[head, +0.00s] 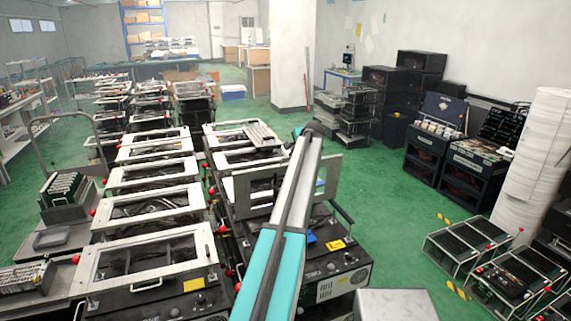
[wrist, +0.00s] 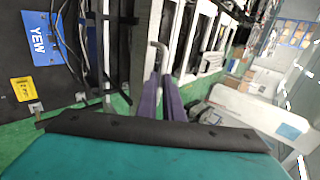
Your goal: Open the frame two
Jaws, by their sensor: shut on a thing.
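My gripper (wrist: 161,84) shows in the wrist view as two purple fingers, close together on a thin grey bent handle (wrist: 161,47). In the head view the gripper is hidden behind my own arm. A pale frame (head: 245,182) on the near right machine (head: 325,262) stands raised, well off the machine's flat top, and my arm crosses in front of it. The machine carries a blue label (head: 310,237), which also shows in the wrist view (wrist: 37,40). I cannot tell from a label which frame is frame two.
A row of machines with flat-lying pale frames (head: 150,254) stands to the left. A frame (head: 244,134) lies behind the raised one. Black cases (head: 468,165) and a white roll (head: 533,160) stand at right. Green floor (head: 385,205) is clear between.

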